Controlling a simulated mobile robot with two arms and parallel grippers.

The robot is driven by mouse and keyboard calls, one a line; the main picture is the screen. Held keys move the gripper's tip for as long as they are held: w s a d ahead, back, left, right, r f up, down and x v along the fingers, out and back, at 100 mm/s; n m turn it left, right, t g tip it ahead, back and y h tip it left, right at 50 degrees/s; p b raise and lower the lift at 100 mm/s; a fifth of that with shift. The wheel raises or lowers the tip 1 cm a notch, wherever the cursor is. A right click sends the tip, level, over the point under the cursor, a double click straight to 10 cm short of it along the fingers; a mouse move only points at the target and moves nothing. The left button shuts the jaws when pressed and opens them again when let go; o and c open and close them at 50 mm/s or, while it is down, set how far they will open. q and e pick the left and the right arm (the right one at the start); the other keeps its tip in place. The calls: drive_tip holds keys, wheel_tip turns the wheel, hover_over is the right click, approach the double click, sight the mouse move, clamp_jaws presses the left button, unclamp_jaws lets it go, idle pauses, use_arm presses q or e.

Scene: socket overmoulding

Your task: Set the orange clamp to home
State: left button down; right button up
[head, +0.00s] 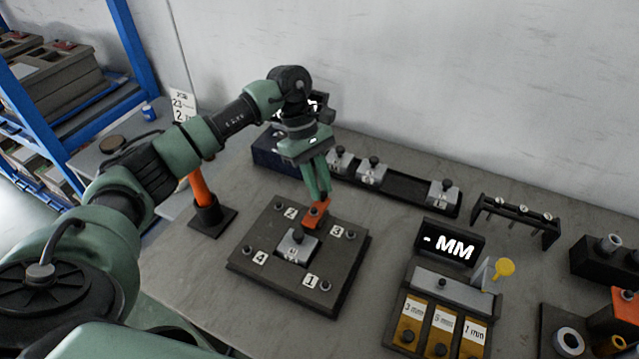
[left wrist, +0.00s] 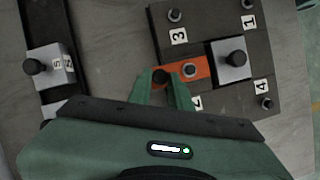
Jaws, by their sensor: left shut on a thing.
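The orange clamp (head: 315,215) is a short bar at the far side of the dark square plate (head: 340,275), between labels 2 and 3. In the left wrist view the clamp (left wrist: 194,69) reaches from the plate's edge to the grey block (left wrist: 229,62) in the middle; I cannot tell whether it overlaps the block. A bolt shows on the bar. My left gripper (head: 317,196) comes down from above and is shut on the clamp's dark knob (left wrist: 161,76) at its outer end. The grey block (head: 297,246) also shows in the head view. My right gripper is out of view.
A dark rail (head: 408,198) with grey knobbed blocks stands behind the plate. An orange post (head: 203,190) stands left. A display reading "- MM" (head: 450,245) and a box of labelled gauges (head: 420,330) are at right. A small rack (head: 517,221) stands behind them.

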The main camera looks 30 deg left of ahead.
sight(319, 212)
use_arm(q)
drive_tip(key=shift+r, duration=0.1)
drive_tip(key=shift+s+b, duration=0.4)
drive_tip(key=shift+s, duration=0.8)
drive_tip(key=shift+s+d, duration=0.1)
drive_tip(key=shift+s, duration=0.15)
drive_tip(key=c, duration=1.4)
unclamp_jaws()
drive_tip(key=shift+o, duration=0.5)
drive_tip(key=shift+s, duration=0.2)
drive_tip(key=shift+w, duration=0.1)
